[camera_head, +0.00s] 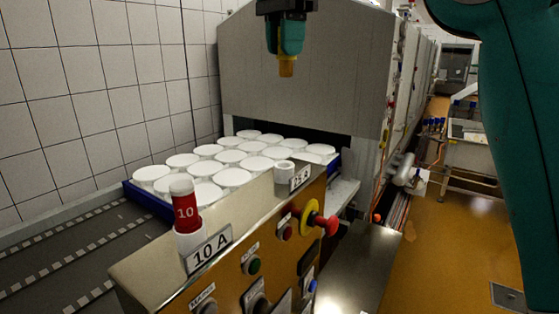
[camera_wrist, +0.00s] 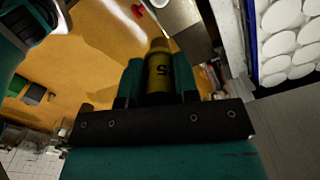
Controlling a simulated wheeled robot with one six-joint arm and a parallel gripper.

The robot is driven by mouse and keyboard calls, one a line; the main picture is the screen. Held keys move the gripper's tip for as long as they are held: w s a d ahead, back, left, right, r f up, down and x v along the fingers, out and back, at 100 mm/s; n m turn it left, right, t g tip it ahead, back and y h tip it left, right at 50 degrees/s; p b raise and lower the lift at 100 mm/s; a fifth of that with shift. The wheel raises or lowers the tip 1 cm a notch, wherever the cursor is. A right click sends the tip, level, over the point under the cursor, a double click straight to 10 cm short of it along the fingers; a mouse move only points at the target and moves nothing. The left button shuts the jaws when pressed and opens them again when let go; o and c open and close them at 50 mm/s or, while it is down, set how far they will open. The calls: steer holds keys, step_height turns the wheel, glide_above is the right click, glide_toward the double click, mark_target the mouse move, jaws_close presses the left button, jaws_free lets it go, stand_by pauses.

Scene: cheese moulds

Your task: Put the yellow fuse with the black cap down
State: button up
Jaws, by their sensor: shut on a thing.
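My gripper (camera_head: 286,38) is at the top of the head view, shut on the yellow fuse (camera_head: 287,68). The fuse's lower end sticks out below the fingers, high above the control panel. In the wrist view the yellow fuse (camera_wrist: 159,72) shows a dark "5" between the two teal fingers. A black cap cannot be made out clearly. Nothing touches the fuse from below in the head view.
A red fuse marked 10 (camera_head: 186,212) with a white cap stands in a white holder by the "10 A" label (camera_head: 208,249). A red knob (camera_head: 323,223) juts out. White moulds (camera_head: 232,177) fill a blue tray behind.

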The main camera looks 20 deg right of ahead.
step_height(320, 180, down, 18)
steer(key=shift+f, duration=0.25)
steer(key=o, duration=0.9)
steer(key=shift+r, duration=0.1)
step_height(320, 180, up, 12)
steer(key=shift+f, duration=0.1)
steer(key=s+a+f+n+y, duration=0.1)
steer(key=s+f+n, duration=0.5)
steer(key=s+n, duration=0.1)
steer(key=s+a+f+n+y, duration=0.1)
steer(key=s+a+f+n, duration=0.1)
steer(key=s+f+n, duration=0.5)
steer(key=s+a+f+n+y, duration=0.1)
steer(key=s+f+n+y, duration=0.1)
steer(key=s+f+n, duration=0.5)
steer(key=shift+s+a+f+n, duration=0.15)
steer(key=shift+s+n, duration=0.2)
steer(key=shift+s, duration=0.6)
steer(key=shift+s+a+f+n, duration=0.15)
steer(key=shift+s+n, duration=0.2)
steer(key=shift+s, duration=0.6)
steer(key=shift+r, duration=0.15)
